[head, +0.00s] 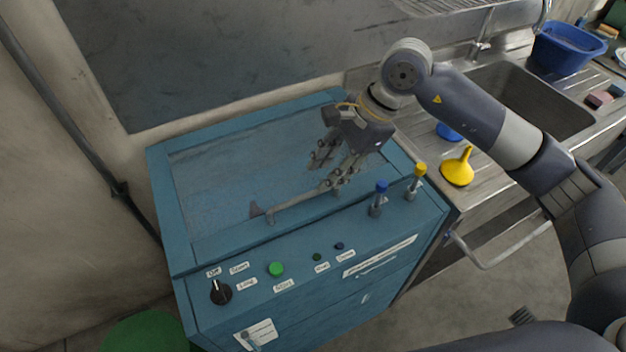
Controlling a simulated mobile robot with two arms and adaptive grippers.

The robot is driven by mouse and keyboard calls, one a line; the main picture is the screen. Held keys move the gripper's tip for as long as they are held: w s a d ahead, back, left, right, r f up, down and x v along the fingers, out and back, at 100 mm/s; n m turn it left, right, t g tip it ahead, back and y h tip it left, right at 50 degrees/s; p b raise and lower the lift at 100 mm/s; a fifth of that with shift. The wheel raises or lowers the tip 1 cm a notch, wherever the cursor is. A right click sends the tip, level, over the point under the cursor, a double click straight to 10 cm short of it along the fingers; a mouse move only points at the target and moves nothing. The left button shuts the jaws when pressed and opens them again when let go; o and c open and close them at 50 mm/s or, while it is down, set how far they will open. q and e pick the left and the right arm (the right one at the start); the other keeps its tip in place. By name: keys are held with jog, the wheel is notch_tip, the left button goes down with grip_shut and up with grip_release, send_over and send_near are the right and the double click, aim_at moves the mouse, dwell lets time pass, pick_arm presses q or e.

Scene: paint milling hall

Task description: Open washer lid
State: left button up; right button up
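The washer is a blue cabinet with a flat lid (225,185) that has a clear panel. The lid looks closed. A grey bar handle (295,203) runs along the lid's front part. My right gripper (326,173) is over the right end of the handle, with its fingers spread apart and pointing down to the left. One finger overlaps the handle's right end in the picture; I cannot tell whether they touch. Nothing shows between the fingers. My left gripper is not in view.
The washer's front panel has a black knob (221,292), a green button (276,269) and two upright valves, blue-topped (379,198) and yellow-topped (416,181). At right, a steel sink (535,100) adjoins, with a yellow funnel (458,170) and blue basin (568,48). A wall stands behind.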

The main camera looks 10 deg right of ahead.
aim_at(309, 194)
jog(key=p+x, duration=0.1)
jog(key=x, duration=0.3)
jog(key=shift+w+a+f, duration=0.1)
jog(key=shift+a+f, duration=0.15)
jog(key=shift+f, duration=0.1)
jog(key=shift+p+x, duration=0.4)
jog(key=shift+x, duration=0.7)
jog(key=shift+w, duration=0.1)
grip_shut()
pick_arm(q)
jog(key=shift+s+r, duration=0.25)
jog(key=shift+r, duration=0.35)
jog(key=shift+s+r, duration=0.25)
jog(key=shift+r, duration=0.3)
